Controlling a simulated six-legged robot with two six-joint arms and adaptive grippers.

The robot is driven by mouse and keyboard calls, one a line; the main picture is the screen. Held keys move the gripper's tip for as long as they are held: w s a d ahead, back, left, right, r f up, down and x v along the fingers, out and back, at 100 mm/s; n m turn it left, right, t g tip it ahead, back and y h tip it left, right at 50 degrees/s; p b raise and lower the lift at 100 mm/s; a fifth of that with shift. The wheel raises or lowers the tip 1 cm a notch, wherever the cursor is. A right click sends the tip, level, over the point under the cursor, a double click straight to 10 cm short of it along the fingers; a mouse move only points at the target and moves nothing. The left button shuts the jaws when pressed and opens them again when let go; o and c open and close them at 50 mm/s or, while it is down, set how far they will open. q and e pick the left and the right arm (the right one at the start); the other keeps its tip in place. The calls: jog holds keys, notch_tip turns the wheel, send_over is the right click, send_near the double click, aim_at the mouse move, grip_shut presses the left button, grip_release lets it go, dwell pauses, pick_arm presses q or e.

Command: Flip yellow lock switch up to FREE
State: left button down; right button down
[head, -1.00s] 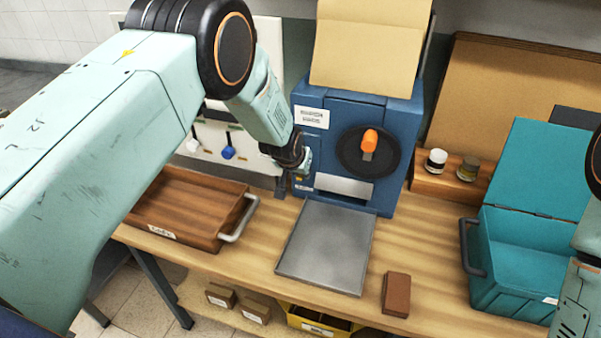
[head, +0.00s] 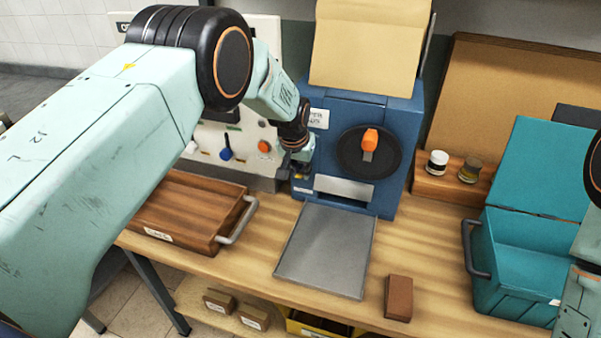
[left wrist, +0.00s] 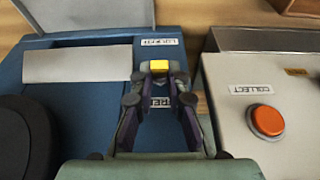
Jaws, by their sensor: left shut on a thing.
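The yellow lock switch (left wrist: 159,66) shows in the left wrist view between the fingertips of my left gripper (left wrist: 160,74), which is shut on it. The switch is on the blue machine (head: 332,110), near the label that reads LOCKED (left wrist: 160,42), upside down in this view. The FREE label (left wrist: 160,103), also upside down, shows between the fingers. In the head view my left gripper (head: 300,174) is at the machine's lower left front, and the switch is mostly hidden there. My right gripper is out of view; only part of the right arm shows at the right edge.
A pale panel with an orange COLLECT button (left wrist: 267,120) stands beside the machine. The machine's front has a black dial with an orange handle (head: 369,140). A grey tray (head: 327,250), wooden tray (head: 181,237), brown block (head: 398,298) and teal box (head: 522,290) are on the bench.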

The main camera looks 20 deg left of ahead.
pick_arm(q)
jog(key=shift+s+f, duration=0.3)
jog(key=shift+f, duration=0.1)
jog(key=c, duration=1.8)
grip_release()
jog(key=o, duration=0.5)
jog(key=shift+w+r, duration=0.15)
jog(key=shift+w, duration=0.1)
jog(key=shift+r, duration=0.1)
jog(key=shift+r, duration=0.45)
jog(key=shift+v, duration=5.55)
jog(key=shift+s, duration=0.1)
